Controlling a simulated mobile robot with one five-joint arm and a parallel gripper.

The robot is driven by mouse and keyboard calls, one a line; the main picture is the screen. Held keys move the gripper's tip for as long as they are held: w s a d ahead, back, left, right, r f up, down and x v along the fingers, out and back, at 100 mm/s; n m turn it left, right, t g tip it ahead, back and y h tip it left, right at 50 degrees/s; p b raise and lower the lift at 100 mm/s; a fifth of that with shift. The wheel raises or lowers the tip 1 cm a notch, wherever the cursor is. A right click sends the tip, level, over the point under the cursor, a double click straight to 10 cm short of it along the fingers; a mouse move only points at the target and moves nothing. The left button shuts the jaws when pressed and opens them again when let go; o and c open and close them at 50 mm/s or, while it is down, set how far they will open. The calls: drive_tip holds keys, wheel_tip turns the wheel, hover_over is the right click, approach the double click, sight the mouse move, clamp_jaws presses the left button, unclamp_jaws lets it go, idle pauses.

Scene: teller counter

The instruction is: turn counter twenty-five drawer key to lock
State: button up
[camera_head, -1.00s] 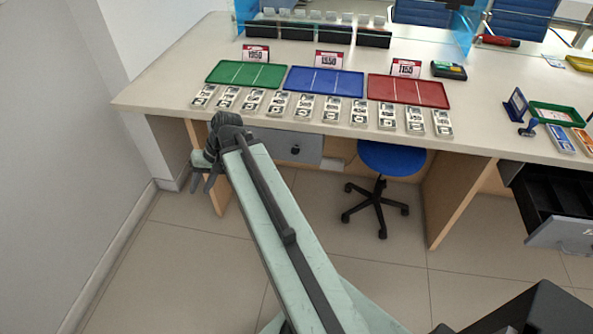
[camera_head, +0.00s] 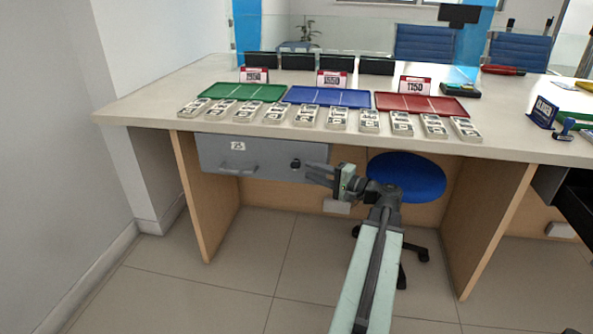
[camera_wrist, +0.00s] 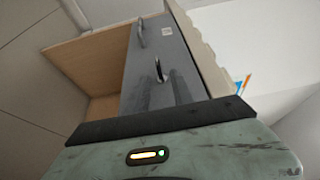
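The grey drawer (camera_head: 262,162) is closed under the left part of the counter. It has a bar handle (camera_head: 238,170) and a small number label (camera_head: 238,146), too small to read surely. The dark key (camera_head: 296,163) sits in the lock near the drawer's right end. In the wrist view the key (camera_wrist: 158,70) stands out from the grey drawer front (camera_wrist: 150,85). My gripper (camera_head: 309,173) is just right of the key and slightly below it, its fingers apart and pointing left toward the drawer. It appears empty and not touching the key.
The counter top (camera_head: 150,108) overhangs the drawer and holds green, blue and red trays and several banknote bundles. A blue stool (camera_head: 407,178) stands behind my arm. A wooden side panel (camera_head: 196,200) is at left. Floor in front is free.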

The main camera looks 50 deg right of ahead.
sight(295, 164)
drive_tip(key=w, duration=0.4)
drive_tip(key=w+a, duration=0.1)
drive_tip(key=w, duration=0.2)
drive_tip(key=shift+a, duration=0.1)
clamp_jaws()
